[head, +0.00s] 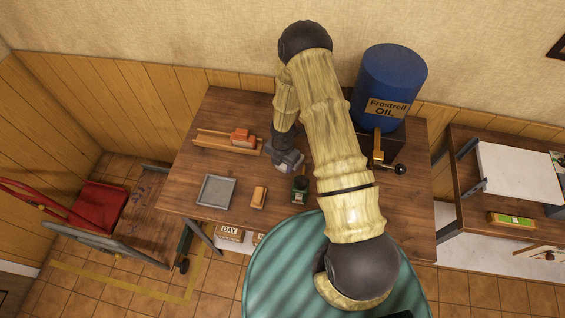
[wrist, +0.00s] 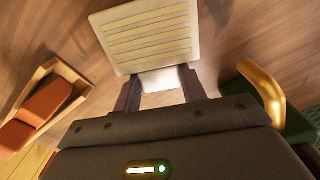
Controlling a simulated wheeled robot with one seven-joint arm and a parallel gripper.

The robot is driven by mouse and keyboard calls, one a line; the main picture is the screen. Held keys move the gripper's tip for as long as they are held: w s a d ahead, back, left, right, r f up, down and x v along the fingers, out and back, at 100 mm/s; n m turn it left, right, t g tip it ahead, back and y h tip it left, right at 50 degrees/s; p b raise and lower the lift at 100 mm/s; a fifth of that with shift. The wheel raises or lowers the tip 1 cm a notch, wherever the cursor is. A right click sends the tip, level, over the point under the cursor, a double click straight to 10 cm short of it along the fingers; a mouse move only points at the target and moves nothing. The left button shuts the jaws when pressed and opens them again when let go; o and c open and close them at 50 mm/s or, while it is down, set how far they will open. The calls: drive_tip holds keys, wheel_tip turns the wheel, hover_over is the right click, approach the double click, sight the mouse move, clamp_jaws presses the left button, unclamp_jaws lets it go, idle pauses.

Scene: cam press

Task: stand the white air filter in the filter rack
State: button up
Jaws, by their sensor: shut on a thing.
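The white air filter (wrist: 146,38) has pale yellow pleats and shows face-on in the wrist view. My gripper (wrist: 160,82) is shut on the white part at its near edge. In the head view my gripper (head: 287,160) is above the wooden table, and the filter is mostly hidden under it. A long, low wooden holder (head: 208,138), which looks like the filter rack, lies to the left of my gripper. An orange-red block (head: 241,137) sits in its right part; both also show at the left of the wrist view. Whether the filter touches the table I cannot tell.
A grey tray (head: 216,191), a small orange-brown block (head: 259,197) and a dark green object (head: 300,188) lie along the front of the table. A blue oil drum (head: 387,85) with a brass tap stands at the back right. Bare wood lies between the holder and the tray.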

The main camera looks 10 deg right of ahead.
drive_tip(key=shift+f, duration=0.15)
drive_tip(key=o, duration=1)
wheel_tip(320, 180, up, 12)
drive_tip(key=b, duration=0.1)
drive_tip(key=shift+r+b, duration=0.2)
drive_tip(key=shift+b, duration=0.2)
